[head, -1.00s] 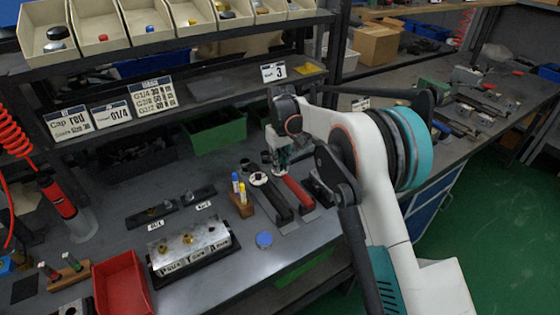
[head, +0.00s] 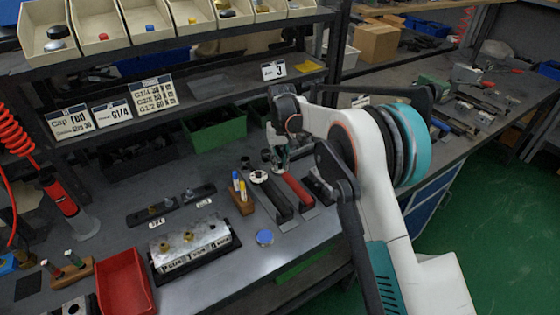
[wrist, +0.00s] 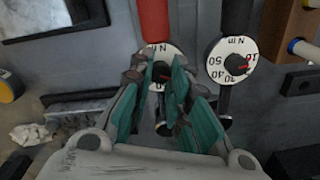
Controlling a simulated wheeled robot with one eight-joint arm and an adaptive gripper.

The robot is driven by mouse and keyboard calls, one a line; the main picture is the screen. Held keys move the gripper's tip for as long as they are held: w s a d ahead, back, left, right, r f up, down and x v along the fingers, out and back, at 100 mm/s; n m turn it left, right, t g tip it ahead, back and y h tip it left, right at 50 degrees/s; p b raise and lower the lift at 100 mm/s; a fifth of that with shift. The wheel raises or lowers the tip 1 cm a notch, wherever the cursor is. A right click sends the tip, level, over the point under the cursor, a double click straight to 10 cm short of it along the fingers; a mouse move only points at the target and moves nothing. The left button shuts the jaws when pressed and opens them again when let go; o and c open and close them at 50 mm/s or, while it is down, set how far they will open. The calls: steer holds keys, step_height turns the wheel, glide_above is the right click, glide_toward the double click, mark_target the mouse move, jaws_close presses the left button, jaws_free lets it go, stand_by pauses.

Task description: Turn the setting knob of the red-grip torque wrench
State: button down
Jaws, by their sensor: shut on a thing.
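The red-grip torque wrench (head: 297,187) lies on the bench beside a black-grip torque wrench (head: 273,196). In the wrist view the red grip (wrist: 154,20) runs up from a white setting dial (wrist: 150,53) marked "N m". My gripper (wrist: 165,72) is over this dial, its teal fingers on either side of the knob at the dial's middle, shut on it. The fingers hide most of the dial and its numbers. The second dial (wrist: 232,60), on the black-grip wrench, is in full view to the right. In the head view my gripper (head: 280,158) is partly hidden by my arm.
A wooden block with blue and yellow pens (head: 240,198) stands left of the wrenches. A green bin (head: 214,131) stands behind, under the shelf.

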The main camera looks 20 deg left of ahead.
mark_target(281, 164)
steer(key=c, duration=1.5)
jaws_free()
steer(key=shift+o, duration=0.2)
steer(key=shift+r, duration=0.1)
step_height(281, 164, up, 12)
